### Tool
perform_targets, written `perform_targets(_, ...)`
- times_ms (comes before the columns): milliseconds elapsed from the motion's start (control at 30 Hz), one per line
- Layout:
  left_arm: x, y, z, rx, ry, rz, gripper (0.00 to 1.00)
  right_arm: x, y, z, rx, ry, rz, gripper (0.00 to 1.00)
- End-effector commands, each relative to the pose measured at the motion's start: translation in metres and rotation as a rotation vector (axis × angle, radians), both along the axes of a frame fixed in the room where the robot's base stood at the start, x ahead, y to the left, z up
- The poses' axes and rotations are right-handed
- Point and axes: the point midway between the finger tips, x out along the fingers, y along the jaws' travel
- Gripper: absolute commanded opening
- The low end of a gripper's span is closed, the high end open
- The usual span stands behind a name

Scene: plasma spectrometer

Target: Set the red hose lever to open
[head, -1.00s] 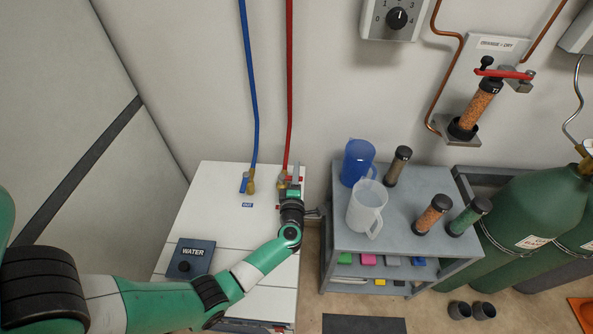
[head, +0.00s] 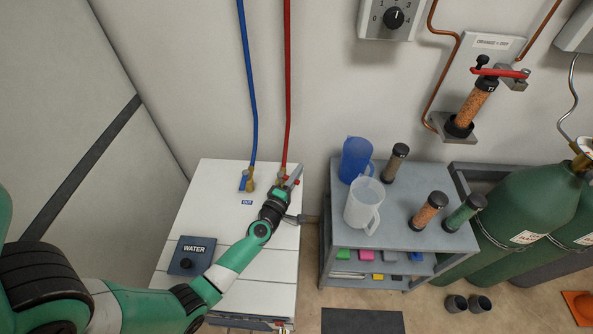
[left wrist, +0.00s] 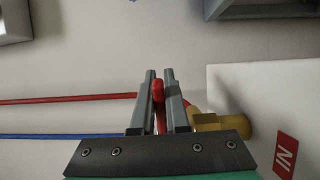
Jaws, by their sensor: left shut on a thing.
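The red hose (head: 287,80) comes down the wall to a brass fitting on top of the white cabinet (head: 212,185). The brass fitting (left wrist: 220,122) shows in the left wrist view beside a red IN label (left wrist: 287,154). My left gripper (head: 295,176) is at this fitting, its fingers pointing up and right. In the left wrist view the left gripper (left wrist: 160,78) is shut on the red hose lever (left wrist: 158,92), which sits between its fingers and runs crosswise to the red hose. The lever's base is partly hidden by the fingers. My right gripper is not in view.
The blue hose (head: 247,80) runs beside the red one to its own fitting, by a blue OUT label (head: 247,202). A grey cart (head: 338,235) with a blue jug (head: 356,160), a clear jug (head: 364,204) and several tubes stands close on the right.

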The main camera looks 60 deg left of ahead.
Motion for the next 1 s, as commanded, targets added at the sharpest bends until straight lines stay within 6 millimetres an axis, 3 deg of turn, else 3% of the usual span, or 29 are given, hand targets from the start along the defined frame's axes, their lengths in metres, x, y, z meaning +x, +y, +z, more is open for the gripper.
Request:
perform_targets(100,-0.002,-0.002,-0.003,0.001,-0.006,-0.077,0.0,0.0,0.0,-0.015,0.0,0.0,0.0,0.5)
perform_targets(400,-0.005,-0.009,-0.002,0.0,-0.004,-0.22,0.0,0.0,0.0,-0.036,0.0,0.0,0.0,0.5)
perform_targets(967,-0.006,-0.013,0.0,0.0,0.001,-0.26,0.0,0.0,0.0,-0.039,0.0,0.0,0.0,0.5)
perform_targets(1000,-0.006,-0.013,0.0,0.0,0.001,-0.26,0.2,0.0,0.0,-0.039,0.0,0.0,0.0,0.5)
